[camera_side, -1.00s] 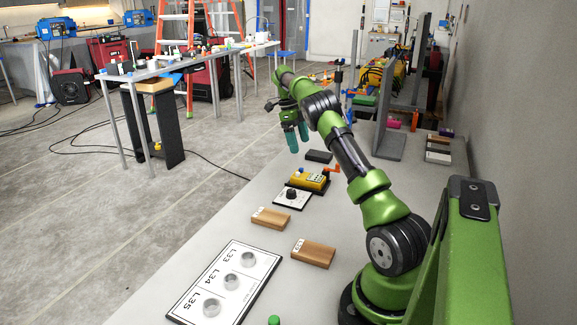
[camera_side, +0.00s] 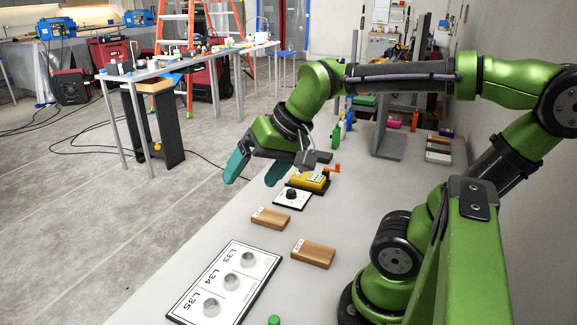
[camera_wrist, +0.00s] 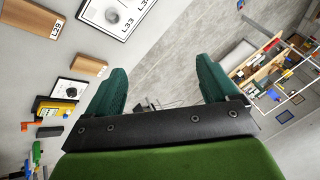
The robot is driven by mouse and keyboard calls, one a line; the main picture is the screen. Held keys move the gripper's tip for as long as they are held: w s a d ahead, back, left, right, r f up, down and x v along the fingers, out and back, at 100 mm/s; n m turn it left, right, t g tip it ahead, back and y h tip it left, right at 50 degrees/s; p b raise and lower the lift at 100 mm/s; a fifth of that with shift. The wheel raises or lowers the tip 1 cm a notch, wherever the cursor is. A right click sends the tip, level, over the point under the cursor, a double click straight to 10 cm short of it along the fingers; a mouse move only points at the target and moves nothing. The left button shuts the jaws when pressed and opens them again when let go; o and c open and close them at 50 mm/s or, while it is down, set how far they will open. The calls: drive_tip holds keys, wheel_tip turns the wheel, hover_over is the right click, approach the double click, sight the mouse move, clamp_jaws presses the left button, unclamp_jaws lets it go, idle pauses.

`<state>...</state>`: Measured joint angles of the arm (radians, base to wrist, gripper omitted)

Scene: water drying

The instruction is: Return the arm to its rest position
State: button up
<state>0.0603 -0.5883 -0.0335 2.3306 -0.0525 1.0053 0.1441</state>
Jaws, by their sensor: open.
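My gripper (camera_side: 252,172) hangs above the table near its left edge in the side view, tilted down and to the left. Its two teal fingers are spread apart with nothing between them. In the wrist view my gripper (camera_wrist: 162,90) also shows open and empty, with floor behind the gap. My green and black arm is bent, with its elbow high at the right. My gripper appears clear of the table and of the items on it.
A white board with round pieces (camera_side: 262,262), two wooden blocks (camera_side: 313,253) (camera_side: 271,218), a black-knobbed plate (camera_side: 292,198) and a yellow device (camera_side: 311,181) lie on the table (camera_side: 200,258). A grey upright panel (camera_side: 388,142) stands farther back. Floor lies left.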

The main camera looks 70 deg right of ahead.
drive_tip(key=s+a+f+n, duration=0.2)
drive_tip(key=s, duration=0.1)
drive_tip(key=shift+a+f+n+t, duration=0.1)
drive_tip(key=shift+a+n+t, duration=0.15)
drive_tip(key=shift+n+t, duration=0.15)
idle(1.0)
